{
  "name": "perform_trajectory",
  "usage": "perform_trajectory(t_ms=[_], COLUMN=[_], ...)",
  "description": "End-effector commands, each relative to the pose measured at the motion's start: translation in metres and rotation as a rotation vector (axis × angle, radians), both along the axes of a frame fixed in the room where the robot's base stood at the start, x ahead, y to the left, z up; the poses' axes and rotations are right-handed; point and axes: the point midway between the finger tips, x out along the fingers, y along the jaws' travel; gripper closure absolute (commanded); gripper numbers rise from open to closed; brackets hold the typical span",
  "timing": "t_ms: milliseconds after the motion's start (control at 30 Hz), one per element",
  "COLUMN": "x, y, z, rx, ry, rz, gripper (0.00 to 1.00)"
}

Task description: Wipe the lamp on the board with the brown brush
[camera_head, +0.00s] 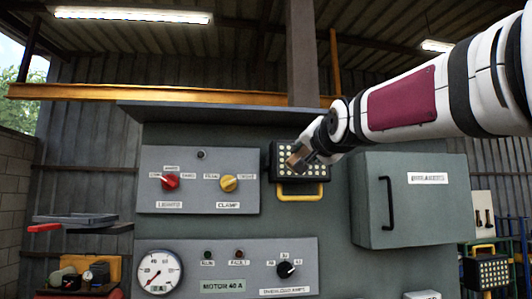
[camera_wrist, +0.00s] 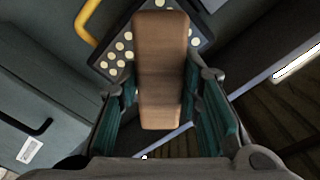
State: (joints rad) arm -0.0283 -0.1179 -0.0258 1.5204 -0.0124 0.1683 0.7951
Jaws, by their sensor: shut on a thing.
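The lamp (camera_head: 287,186) is a dark box with rows of round pale lights and a yellow handle below it, on the upper part of the grey-green board (camera_head: 335,236). My gripper (camera_head: 303,160) is in front of the lamp's upper part. In the wrist view my gripper (camera_wrist: 160,105) is shut on the brown brush (camera_wrist: 160,60), a block with rounded corners held between the two teal pads. The brush's far end overlaps the lamp (camera_wrist: 117,50) in that view and hides part of its lights. I cannot tell whether the brush touches the lamp.
A grey-green cabinet (camera_head: 425,195) with a black handle juts out right of the lamp. A panel with a red knob (camera_head: 169,181) and a yellow knob (camera_head: 229,183) is at left. A gauge (camera_head: 158,272) sits below. A second similar lamp (camera_head: 487,272) stands at far right.

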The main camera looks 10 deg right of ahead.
Motion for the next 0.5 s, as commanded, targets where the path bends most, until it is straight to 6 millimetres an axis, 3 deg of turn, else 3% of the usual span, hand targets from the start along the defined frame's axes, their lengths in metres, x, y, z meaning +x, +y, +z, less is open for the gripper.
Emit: perform_trajectory(t_ms=[500], x=[-0.011], y=[0.0], z=[0.001], rx=[0.0], ry=[-0.002], rz=[-0.001], gripper=[0.94])
